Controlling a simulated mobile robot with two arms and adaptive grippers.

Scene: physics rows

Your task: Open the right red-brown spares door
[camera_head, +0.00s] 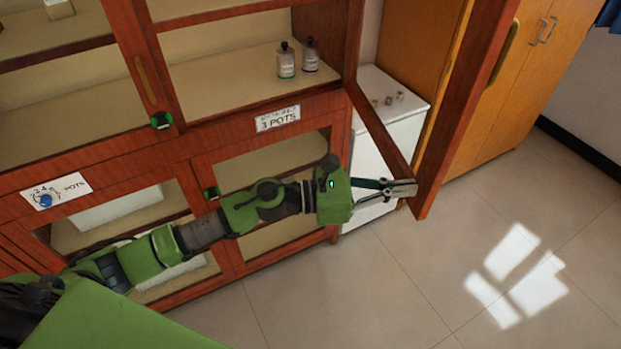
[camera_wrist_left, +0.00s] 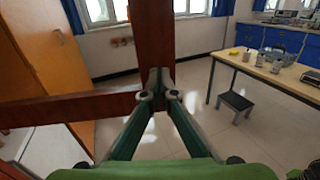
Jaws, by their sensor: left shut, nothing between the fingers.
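The right red-brown door (camera_head: 462,110), a framed door of the cabinet's upper part, stands swung wide open to the right in the head view. Its upright frame (camera_wrist_left: 152,38) and lower rail (camera_wrist_left: 75,108) also fill the left and middle of the left wrist view. My left gripper (camera_head: 408,188) is shut and empty at the door's lower outer corner. In the left wrist view its fingertips (camera_wrist_left: 159,82) meet right in front of the upright frame; I cannot tell whether they touch it. My right gripper is in neither view.
Two bottles (camera_head: 286,62) stand on the opened shelf. A white unit (camera_head: 378,150) stands behind the door, beside a wooden cupboard (camera_head: 520,85). The tiled floor (camera_head: 500,240) at right is clear. A table (camera_wrist_left: 275,72) and a step stool (camera_wrist_left: 235,101) show in the wrist view.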

